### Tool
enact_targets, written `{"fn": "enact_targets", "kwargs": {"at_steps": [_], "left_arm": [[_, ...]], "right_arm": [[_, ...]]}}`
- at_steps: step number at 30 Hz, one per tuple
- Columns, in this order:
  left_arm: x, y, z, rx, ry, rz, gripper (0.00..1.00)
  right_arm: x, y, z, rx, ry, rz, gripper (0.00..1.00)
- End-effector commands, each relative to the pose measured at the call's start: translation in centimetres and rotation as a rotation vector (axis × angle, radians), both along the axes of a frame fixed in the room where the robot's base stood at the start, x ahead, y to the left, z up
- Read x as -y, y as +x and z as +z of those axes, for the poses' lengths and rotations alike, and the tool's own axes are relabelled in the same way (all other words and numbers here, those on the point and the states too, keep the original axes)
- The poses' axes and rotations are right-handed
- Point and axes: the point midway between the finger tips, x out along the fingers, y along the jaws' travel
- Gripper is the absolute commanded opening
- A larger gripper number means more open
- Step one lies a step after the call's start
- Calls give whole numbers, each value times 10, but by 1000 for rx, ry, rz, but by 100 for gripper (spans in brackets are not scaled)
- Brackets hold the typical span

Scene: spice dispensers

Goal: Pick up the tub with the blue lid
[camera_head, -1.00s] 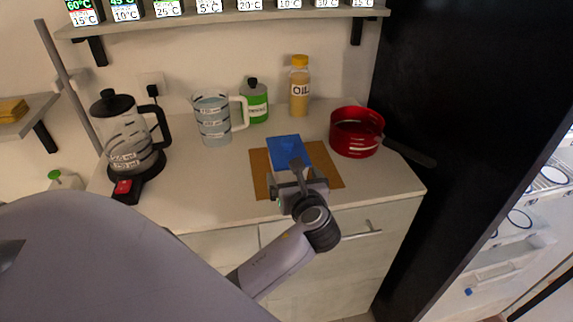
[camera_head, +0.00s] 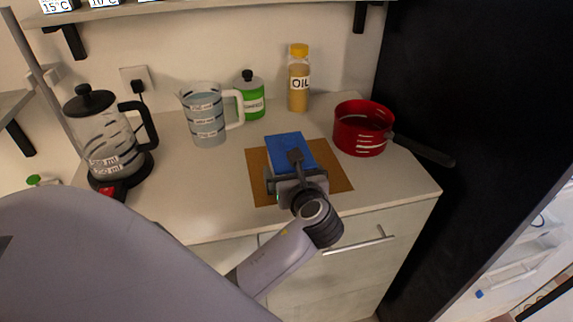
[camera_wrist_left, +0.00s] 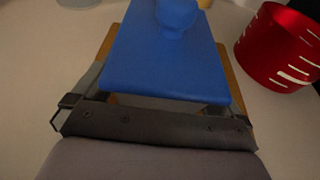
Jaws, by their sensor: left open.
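The tub with the blue lid (camera_head: 288,147) stands on a brown board (camera_head: 335,177) on the counter. In the left wrist view its blue lid (camera_wrist_left: 165,70) fills the upper middle, with a round blue knob-like part at the top; the lid hides most of the tub's body. My left gripper (camera_head: 297,180) is at the near side of the tub, low by the board. In the left wrist view it is open, its fingers reaching forward below the lid, partly hidden by it. I cannot tell whether the fingers touch the tub. My right gripper is not in view.
A red pot (camera_head: 358,130) stands right of the tub, its dark handle pointing right. A measuring jug (camera_head: 207,118), a green bottle (camera_head: 251,97) and an oil bottle (camera_head: 299,85) stand behind. A glass coffee pot (camera_head: 108,140) is at left. The counter front edge is near my arm.

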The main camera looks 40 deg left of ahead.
Motion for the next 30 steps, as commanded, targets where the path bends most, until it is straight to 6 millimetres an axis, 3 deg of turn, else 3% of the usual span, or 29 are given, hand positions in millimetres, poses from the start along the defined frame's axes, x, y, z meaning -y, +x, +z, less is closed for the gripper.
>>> {"fn": "enact_targets", "kwargs": {"at_steps": [12,17,26,30], "left_arm": [[2,-1,-2,0,0,0,100],[2,-1,-2,-1,-1,0,50],[2,-1,1,3,0,0,50],[2,0,12,5,-1,-1,50]], "right_arm": [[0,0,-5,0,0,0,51],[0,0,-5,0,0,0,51],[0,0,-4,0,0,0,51],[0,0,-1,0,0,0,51]]}}
